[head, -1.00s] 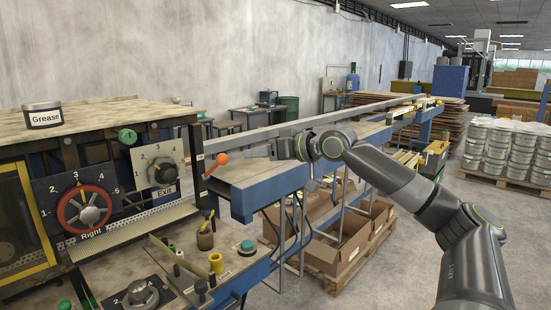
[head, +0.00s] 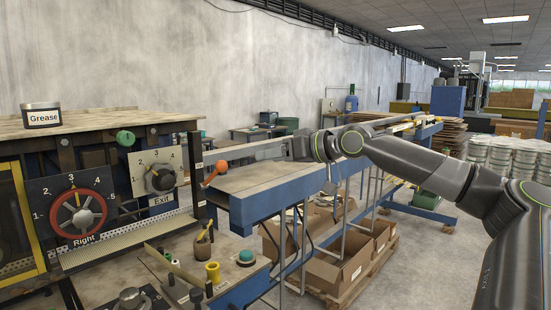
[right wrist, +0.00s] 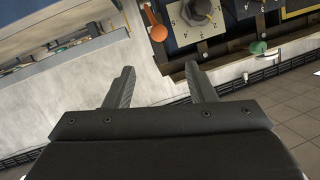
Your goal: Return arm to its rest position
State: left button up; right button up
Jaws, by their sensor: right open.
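My right arm comes in from the right in the head view. Its gripper (head: 272,151) is above the blue outfeed table (head: 262,183), to the right of the orange-knobbed lever (head: 217,169). In the right wrist view the two fingers of my right gripper (right wrist: 161,88) are spread apart with nothing between them. The orange knob (right wrist: 158,32) and the Exit dial (right wrist: 200,12) lie beyond the fingers there, apart from them. My left gripper is in neither view.
The laminating machine with the red Right dial (head: 82,213) and a Grease tin (head: 41,116) on top stands at left. Cardboard boxes (head: 335,268) sit below the outfeed table. Pallets of cans (head: 497,155) stand at right. The floor between is clear.

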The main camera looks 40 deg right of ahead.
dwell(0.3)
